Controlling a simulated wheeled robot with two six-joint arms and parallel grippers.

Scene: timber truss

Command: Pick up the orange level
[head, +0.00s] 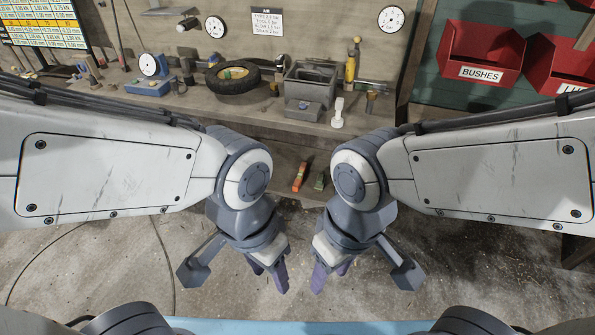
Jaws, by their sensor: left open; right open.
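A narrow orange object (299,177), which looks like the orange level, lies on the lower shelf under the workbench, between my two arms. It is small in the picture, so its details are hard to make out. My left gripper (272,274) points down over the floor, below and left of it in the picture, open and empty. My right gripper (328,274) points down, below and right of it, also open and empty. Neither gripper touches the orange object.
A small green object (320,181) lies just right of the orange one. The workbench (225,108) above holds a tyre (233,77), a grey bin (311,88) and a yellow bottle (351,64). Red bins (481,55) hang at right. The concrete floor between looks clear.

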